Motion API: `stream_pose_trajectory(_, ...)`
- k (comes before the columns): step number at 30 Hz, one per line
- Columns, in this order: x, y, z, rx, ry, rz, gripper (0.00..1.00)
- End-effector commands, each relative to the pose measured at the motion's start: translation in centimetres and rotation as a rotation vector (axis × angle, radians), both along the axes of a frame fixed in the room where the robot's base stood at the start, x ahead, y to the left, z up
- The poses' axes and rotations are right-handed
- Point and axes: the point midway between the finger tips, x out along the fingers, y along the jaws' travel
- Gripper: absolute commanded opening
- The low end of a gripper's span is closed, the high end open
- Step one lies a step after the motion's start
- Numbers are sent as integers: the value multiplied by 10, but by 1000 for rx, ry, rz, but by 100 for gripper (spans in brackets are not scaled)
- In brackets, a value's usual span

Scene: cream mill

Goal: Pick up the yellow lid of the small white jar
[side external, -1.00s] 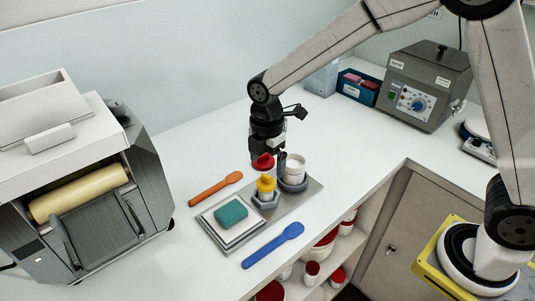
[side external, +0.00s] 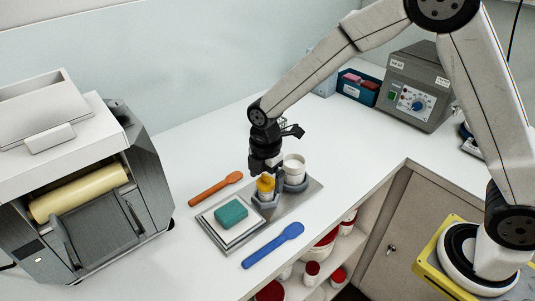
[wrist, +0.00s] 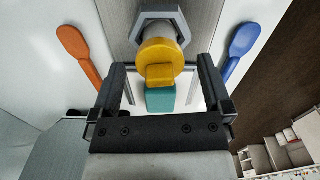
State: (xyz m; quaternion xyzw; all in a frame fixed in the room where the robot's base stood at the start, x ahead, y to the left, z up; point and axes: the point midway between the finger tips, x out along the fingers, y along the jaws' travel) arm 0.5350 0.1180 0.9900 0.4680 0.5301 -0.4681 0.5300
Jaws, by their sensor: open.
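The yellow lid (side external: 265,184) sits on the small white jar (side external: 266,196), which stands in a grey hexagonal holder on the metal plate. In the wrist view the round yellow lid (wrist: 160,52) has a raised block-shaped grip and covers most of the jar. My gripper (side external: 266,172) is just above the lid in the side view, pointing down. In the wrist view its two fingers stand apart on either side of the lid, with gaps between. The gripper is open and holds nothing. Whether the fingertips are level with the lid is unclear.
A larger open white jar (side external: 294,166) stands close behind to the right. A teal block (side external: 231,213) lies on a pad in front. An orange spatula (side external: 216,188) and a blue spatula (side external: 273,246) flank the plate. A roller mill (side external: 85,185) stands at left.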

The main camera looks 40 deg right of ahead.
Motion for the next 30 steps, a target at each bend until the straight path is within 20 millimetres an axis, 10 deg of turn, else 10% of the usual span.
stream_pose_trajectory(5, 0, 0, 0, 0, 0, 0, 100)
stream_pose_trajectory(14, 0, 0, 0, 0, 0, 0, 15)
stream_pose_trajectory(30, 0, 0, 14, 0, -2, 0, 14)
